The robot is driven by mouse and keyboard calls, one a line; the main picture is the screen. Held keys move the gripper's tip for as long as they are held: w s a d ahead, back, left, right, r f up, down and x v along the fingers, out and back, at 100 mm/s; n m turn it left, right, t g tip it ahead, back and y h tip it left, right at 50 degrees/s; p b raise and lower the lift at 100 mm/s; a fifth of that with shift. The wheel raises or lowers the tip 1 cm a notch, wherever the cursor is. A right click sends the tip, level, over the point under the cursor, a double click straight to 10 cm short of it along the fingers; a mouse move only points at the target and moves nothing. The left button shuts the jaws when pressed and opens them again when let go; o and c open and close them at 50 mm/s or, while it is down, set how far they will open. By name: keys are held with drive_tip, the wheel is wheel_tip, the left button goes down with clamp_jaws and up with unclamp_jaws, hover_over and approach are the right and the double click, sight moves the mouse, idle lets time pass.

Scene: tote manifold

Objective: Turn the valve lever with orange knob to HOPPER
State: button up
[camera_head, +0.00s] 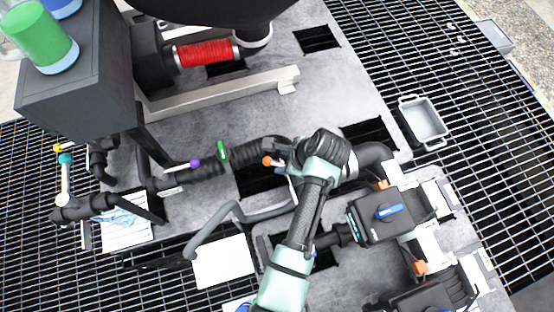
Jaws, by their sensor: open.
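The valve lever's orange knob (267,161) shows just left of my arm's wrist, over the black ribbed pipe. Its short lever runs right toward my wrist, and its far end is hidden there. My gripper (291,167) is mostly hidden beneath and beside the wrist, close to the right of the orange knob. Its jaws are open, and I see nothing held in them. Whether a finger touches the lever cannot be told. No readable HOPPER label shows at this valve.
A purple-knobbed lever (195,163) and a green handle (222,151) stand left along the pipe. Teal (65,159) and yellow (57,148) knobs are farther left. A black box with a blue handle (388,212) is at right. A grey tray (424,122) lies on the grating.

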sight(273, 163)
drive_tip(key=x, duration=0.5)
drive_tip(key=shift+w+a+f+b, duration=0.1)
drive_tip(key=shift+w+f+b, duration=0.05)
drive_tip(key=shift+f+b, duration=0.25)
clamp_jaws()
drive_tip(key=shift+a+r, duration=0.1)
drive_tip(key=shift+a, duration=0.1)
idle(0.9)
